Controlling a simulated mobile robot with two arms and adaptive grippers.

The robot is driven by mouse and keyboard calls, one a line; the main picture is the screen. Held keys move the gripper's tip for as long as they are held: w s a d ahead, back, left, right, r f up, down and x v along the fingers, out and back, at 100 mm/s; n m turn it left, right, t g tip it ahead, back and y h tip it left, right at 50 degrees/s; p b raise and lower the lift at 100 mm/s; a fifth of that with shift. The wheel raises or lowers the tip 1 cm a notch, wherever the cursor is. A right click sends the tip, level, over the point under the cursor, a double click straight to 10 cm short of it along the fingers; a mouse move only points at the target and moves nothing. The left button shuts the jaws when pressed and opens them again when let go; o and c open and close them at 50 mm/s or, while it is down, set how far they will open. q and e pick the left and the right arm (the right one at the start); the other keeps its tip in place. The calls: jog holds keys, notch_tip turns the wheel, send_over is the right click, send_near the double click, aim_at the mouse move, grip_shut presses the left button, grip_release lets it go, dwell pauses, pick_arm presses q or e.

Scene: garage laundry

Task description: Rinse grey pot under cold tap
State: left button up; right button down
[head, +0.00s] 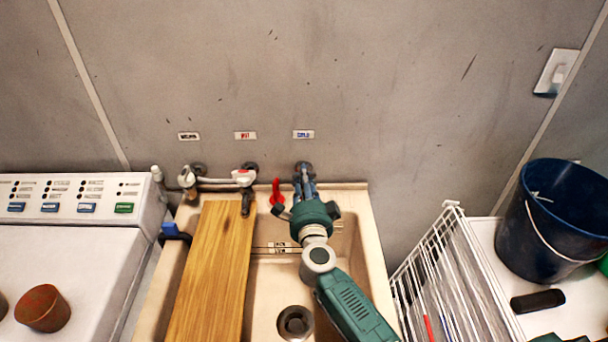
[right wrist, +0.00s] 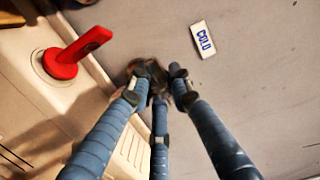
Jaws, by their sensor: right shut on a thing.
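The cold tap (head: 303,166) is on the wall under the COLD label (head: 303,134), at the back right of the sink. My right gripper (head: 304,182) is shut on it, its blue fingers closed around the tap. In the right wrist view the three fingers of this gripper (right wrist: 157,88) meet at the dark tap (right wrist: 148,70), which they mostly hide. The COLD label (right wrist: 202,39) is close by on the wall. The sink (head: 272,295) is below, with its drain (head: 295,322) in view. I see no grey pot in either view. My left gripper is out of view.
A wooden board (head: 212,275) lies across the left of the sink. A red lever (head: 277,192) stands beside the gripper. The HOT tap (head: 246,178) is left of it. A white wire rack (head: 450,270) and a dark blue bucket (head: 555,225) are right.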

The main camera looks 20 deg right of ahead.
jog(key=shift+d+r+n+y+p, duration=0.15)
jog(key=shift+n+y+p, duration=0.55)
jog(key=shift+y, duration=0.5)
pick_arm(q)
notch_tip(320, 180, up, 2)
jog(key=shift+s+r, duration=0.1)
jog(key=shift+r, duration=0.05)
pick_arm(e)
jog(key=shift+a+n+y, duration=0.2)
jog(key=shift+n+y, duration=0.3)
jog(key=shift+y, duration=0.2)
jog(key=shift+f, duration=0.2)
jog(key=c, duration=1.5)
grip_release()
jog(key=shift+c, duration=0.2)
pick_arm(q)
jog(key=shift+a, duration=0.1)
pick_arm(e)
jog(key=shift+s, duration=0.1)
jog(key=shift+s+f, duration=0.1)
jog(key=shift+s, duration=0.25)
jog(key=s, duration=1.1)
jog(key=shift+d, duration=0.15)
